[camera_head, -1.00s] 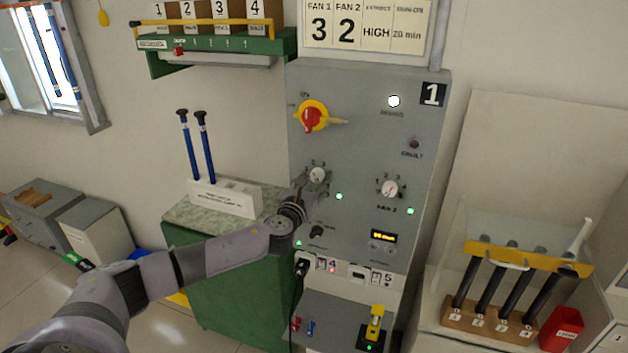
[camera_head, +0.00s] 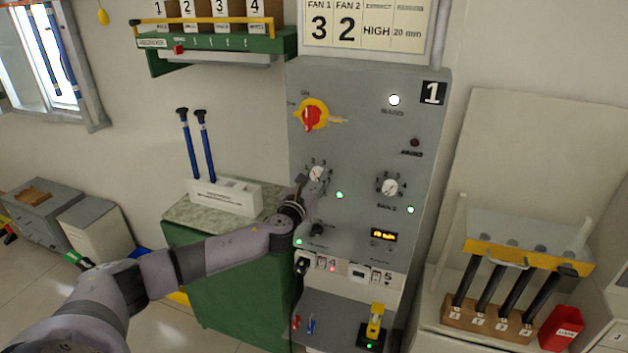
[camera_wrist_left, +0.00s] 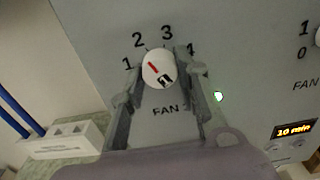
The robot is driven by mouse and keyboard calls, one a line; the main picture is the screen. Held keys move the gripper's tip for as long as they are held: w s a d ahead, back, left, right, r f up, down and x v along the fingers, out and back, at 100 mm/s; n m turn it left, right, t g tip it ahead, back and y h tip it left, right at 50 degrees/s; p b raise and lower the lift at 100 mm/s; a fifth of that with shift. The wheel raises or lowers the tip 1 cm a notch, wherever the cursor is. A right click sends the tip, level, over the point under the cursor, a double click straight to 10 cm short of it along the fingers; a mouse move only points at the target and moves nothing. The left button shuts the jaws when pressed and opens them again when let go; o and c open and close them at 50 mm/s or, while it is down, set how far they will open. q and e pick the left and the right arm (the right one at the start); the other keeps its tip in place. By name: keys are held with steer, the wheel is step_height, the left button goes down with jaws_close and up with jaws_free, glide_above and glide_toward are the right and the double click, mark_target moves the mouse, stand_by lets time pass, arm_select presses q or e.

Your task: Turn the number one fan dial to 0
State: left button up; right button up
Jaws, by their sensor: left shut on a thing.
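The fan 1 dial (camera_head: 317,174) is a round white knob on the grey control panel (camera_head: 365,145). In the left wrist view, the dial (camera_wrist_left: 160,70) has a red line slanting toward the upper left, around 1 and 2, and a black mark at its lower right. The numbers 1 to 4 show around it; no 0 is visible beside this dial. My left gripper (camera_wrist_left: 158,76) has a finger on each side of the dial and is shut on it. In the head view, my left gripper (camera_head: 307,188) reaches the dial from below left. My right gripper is not in view.
The fan 2 dial (camera_head: 390,187) sits to the right, with a red and yellow rotary switch (camera_head: 313,116) above. A sign (camera_head: 365,28) reads FAN 1 3, FAN 2 2. A green cabinet (camera_head: 232,285) with a white rod holder (camera_head: 225,196) stands left of the panel.

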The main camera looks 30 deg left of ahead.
arm_select(q)
steer(key=shift+f+n+b, duration=0.15)
steer(key=shift+n+b, duration=0.4)
steer(key=shift+n, duration=0.35)
steer(key=n+b, duration=0.1)
steer(key=n, duration=0.1)
steer(key=shift+n, duration=0.3)
steer(key=n+b, duration=0.2)
steer(key=n, duration=0.3)
steer(key=shift+d+n, duration=0.1)
steer(key=shift+n, duration=0.2)
steer(key=n+b, duration=0.1)
steer(key=n, duration=0.8)
steer(key=shift+r+n+b, duration=0.25)
steer(key=shift+n+b, duration=0.05)
steer(key=shift+b, duration=0.05)
